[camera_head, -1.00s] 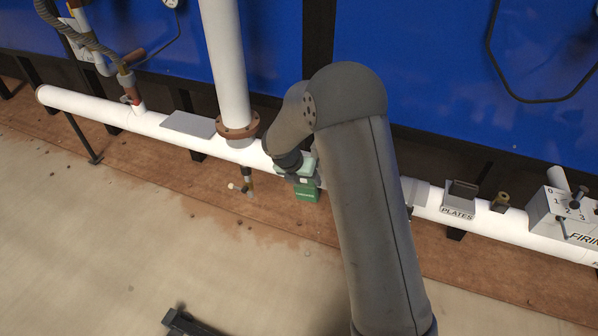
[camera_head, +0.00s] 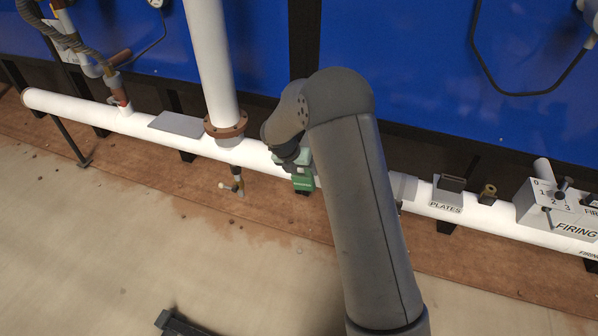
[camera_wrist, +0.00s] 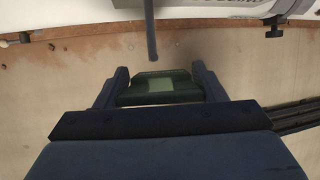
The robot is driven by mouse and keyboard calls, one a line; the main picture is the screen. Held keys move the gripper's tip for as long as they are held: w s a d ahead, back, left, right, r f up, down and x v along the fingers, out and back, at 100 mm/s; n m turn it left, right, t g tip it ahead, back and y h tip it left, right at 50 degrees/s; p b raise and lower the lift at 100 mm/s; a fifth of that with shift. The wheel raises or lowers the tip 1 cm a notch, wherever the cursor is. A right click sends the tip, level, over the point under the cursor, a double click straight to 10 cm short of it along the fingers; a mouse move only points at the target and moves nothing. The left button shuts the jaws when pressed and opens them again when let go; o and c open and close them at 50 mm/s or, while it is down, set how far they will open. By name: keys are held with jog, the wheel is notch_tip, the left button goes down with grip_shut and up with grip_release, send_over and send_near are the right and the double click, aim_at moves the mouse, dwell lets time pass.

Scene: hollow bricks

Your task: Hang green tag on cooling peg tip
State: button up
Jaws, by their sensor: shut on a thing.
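The green tag (camera_wrist: 158,87), with a paler panel on its face, sits between the two fingers of my gripper (camera_wrist: 160,73) in the wrist view. The fingers are shut on its sides. The tag (camera_head: 303,184) also shows in the head view, in front of the white pipe. A thin dark peg (camera_wrist: 150,32) reaches into the wrist view from the top, just beyond the tag, and its end appears close to the tag's far edge. Whether they touch cannot be told. My arm hides this peg in the head view.
The long white pipe (camera_head: 70,104) runs across the scene before blue panels. A valve (camera_head: 236,182) hangs left of my gripper. The PLATES holder (camera_head: 448,195) and the FIRING box (camera_head: 556,208) are on the right. The floor in front is mostly clear.

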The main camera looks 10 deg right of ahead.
jog(key=shift+w+d+f, duration=0.1)
jog(key=shift+w+d, duration=0.35)
jog(key=shift+w, duration=0.35)
jog(key=shift+w+d+f, duration=0.1)
jog(key=shift+w+d, duration=0.4)
jog(key=shift+w, duration=0.35)
jog(key=shift+w+d, duration=0.45)
jog(key=shift+w, duration=0.35)
jog(key=shift+w+d+f, duration=0.3)
jog(key=shift+w+f, duration=0.2)
jog(key=shift+f, duration=0.15)
jog(key=o, duration=1.1)
